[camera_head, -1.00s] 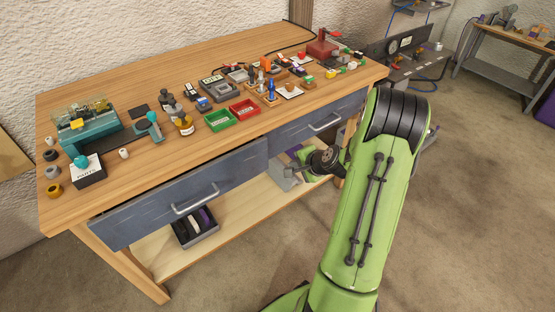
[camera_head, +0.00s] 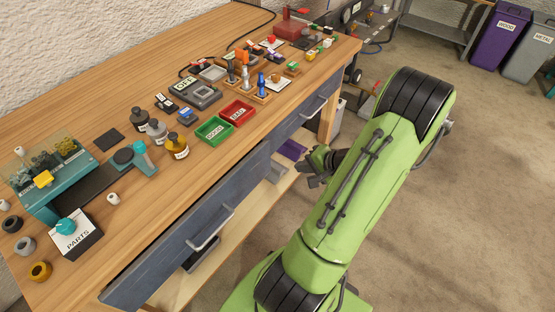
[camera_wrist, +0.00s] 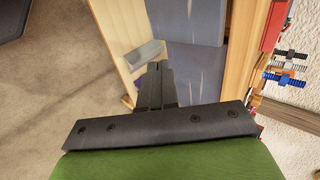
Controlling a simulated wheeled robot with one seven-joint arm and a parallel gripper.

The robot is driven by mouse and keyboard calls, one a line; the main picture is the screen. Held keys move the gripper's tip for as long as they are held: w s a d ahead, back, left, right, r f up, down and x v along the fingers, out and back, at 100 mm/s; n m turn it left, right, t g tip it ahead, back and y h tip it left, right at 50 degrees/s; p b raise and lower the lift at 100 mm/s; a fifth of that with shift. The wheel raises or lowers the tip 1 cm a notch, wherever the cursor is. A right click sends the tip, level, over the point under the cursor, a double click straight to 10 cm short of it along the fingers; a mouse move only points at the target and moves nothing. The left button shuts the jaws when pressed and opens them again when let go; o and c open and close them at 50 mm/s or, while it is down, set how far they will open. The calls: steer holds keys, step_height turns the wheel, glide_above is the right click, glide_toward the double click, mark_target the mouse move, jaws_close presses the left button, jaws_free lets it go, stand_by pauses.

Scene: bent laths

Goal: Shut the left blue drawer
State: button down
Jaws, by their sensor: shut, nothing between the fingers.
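The left blue drawer (camera_head: 165,263) is a long blue-grey front with a metal bar handle (camera_head: 210,231), under the workbench's front edge. Its front appears to stand slightly forward of the right blue drawer (camera_head: 287,132); the exact gap is unclear. My gripper (camera_head: 309,178) is out in front of the bench, right of the left drawer and apart from its handle. In the wrist view, my gripper's fingers (camera_wrist: 158,72) are together and empty. Blue-grey drawer fronts (camera_wrist: 195,68) lie beyond them; I cannot tell whether the fingers touch one.
A lower shelf (camera_head: 240,215) lies under the drawers. Purple and grey bins stand at the far right. Open floor lies right of my arm.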

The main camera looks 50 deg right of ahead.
mark_target(266, 154)
steer(key=b+x, duration=0.1)
steer(key=x, duration=0.2)
steer(key=w+r+b+x, duration=0.1)
steer(key=x, duration=0.3)
steer(key=b+x, duration=0.1)
steer(key=x, duration=0.3)
steer(key=shift+w+r, duration=0.1)
steer(key=shift+w, duration=0.25)
steer(key=shift+w+r, duration=0.1)
steer(key=shift+w, duration=0.3)
steer(key=w, duration=0.4)
steer(key=shift+w, duration=0.35)
steer(key=shift+r, duration=0.1)
steer(key=shift+w, duration=0.1)
